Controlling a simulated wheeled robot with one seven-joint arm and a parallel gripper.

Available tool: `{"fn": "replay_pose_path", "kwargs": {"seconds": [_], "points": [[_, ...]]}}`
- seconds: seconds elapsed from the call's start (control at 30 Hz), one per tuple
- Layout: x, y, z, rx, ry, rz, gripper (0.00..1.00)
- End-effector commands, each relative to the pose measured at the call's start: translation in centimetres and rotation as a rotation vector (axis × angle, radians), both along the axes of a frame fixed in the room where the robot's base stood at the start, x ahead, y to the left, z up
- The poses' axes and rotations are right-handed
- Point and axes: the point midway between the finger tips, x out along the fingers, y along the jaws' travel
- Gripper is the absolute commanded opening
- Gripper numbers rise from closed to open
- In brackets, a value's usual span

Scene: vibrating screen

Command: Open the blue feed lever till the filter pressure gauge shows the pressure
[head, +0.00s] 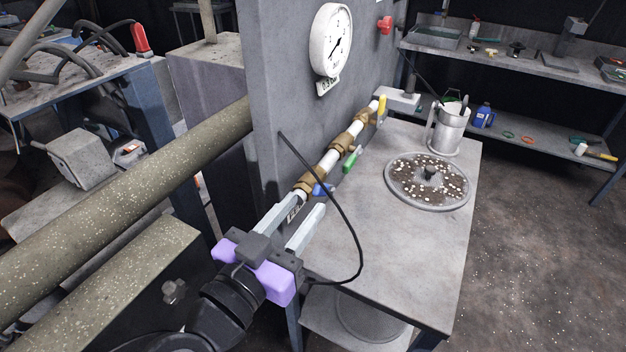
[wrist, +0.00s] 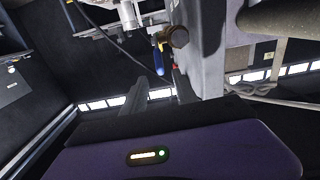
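The blue feed lever (head: 322,190) is on the lowest brass valve of a white pipe (head: 330,160) along the grey panel. It also shows in the wrist view (wrist: 160,58), hanging below its brass fitting, just beyond my fingertips. My gripper (head: 308,207) has its two pale fingers apart with nothing between them. Its fingertips are close to the blue lever; whether they touch it I cannot tell. In the wrist view the fingers (wrist: 159,82) also stand apart. The round white gauge (head: 331,42) is high on the panel; its short dark needle is too small to read.
A green lever (head: 352,160) and a yellow lever (head: 382,106) sit farther up the pipe. A black cable (head: 335,200) loops close to my gripper. The grey table (head: 365,235) holds a round sieve (head: 428,182) and a metal jug (head: 449,130). A red knob (head: 385,25) is on the panel.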

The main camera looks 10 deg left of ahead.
Motion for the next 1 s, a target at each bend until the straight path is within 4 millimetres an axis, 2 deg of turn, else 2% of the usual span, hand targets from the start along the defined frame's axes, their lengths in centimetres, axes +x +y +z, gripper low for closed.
{"fn": "replay_pose_path", "kwargs": {"seconds": [0.17, 0.6, 1.0], "points": [[1.0, -0.4, 0.1, 0.024, -0.005, -0.002, 0.35], [6.7, -2.4, 0.1, 0.021, -0.004, 0.000, 0.35], [7.4, -2.6, -0.1, 0.021, -0.004, 0.003, 0.33]]}}
